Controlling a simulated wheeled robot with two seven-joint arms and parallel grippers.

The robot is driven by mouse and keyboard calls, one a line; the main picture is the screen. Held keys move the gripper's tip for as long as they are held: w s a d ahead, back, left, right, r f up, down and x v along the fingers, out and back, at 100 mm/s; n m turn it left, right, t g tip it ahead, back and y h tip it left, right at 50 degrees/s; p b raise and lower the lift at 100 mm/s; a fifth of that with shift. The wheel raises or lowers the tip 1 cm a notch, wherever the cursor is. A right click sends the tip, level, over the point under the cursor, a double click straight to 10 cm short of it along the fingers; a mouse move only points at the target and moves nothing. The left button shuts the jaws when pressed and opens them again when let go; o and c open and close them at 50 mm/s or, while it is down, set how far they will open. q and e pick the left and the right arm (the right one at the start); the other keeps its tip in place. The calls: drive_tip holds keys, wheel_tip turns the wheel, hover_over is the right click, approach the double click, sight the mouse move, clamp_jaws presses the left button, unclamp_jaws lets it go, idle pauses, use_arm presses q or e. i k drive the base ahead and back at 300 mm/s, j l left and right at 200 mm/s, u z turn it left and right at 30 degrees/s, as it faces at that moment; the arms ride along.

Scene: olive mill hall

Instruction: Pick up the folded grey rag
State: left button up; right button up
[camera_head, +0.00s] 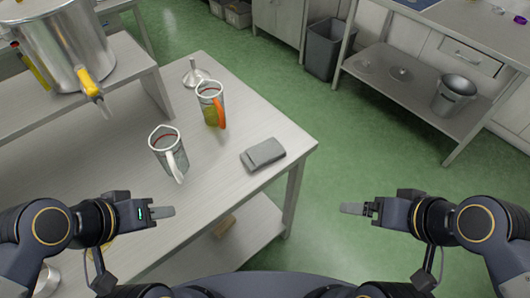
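The folded grey rag (263,154) lies flat on the table near its right corner, to the right of the two jugs. My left gripper (172,211) is over the table's front part, to the left of the rag and nearer to me, apart from it. My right gripper (344,208) is over the green floor, right of the table and nearer to me than the rag. Both grippers are seen side-on, so I cannot tell whether the fingers are parted. Nothing shows held in either.
A jug with a white handle (167,150) and a jug with an orange handle (210,105) stand left of the rag, with a metal funnel (195,74) behind. A steel tank (65,45) with a yellow tap stands at upper left. Green floor (360,140) lies open on the right.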

sight(256, 157)
drive_tip(key=u, duration=1.5)
drive_tip(key=z, duration=1.5)
drive_tip(key=i+l+u, duration=0.2)
drive_tip(key=u, duration=0.15)
drive_tip(key=i+l+u, duration=0.1)
drive_tip(key=l+u, duration=0.2)
drive_tip(key=l, duration=0.15)
drive_tip(key=i+l+u, duration=0.1)
drive_tip(key=l+u, duration=0.6)
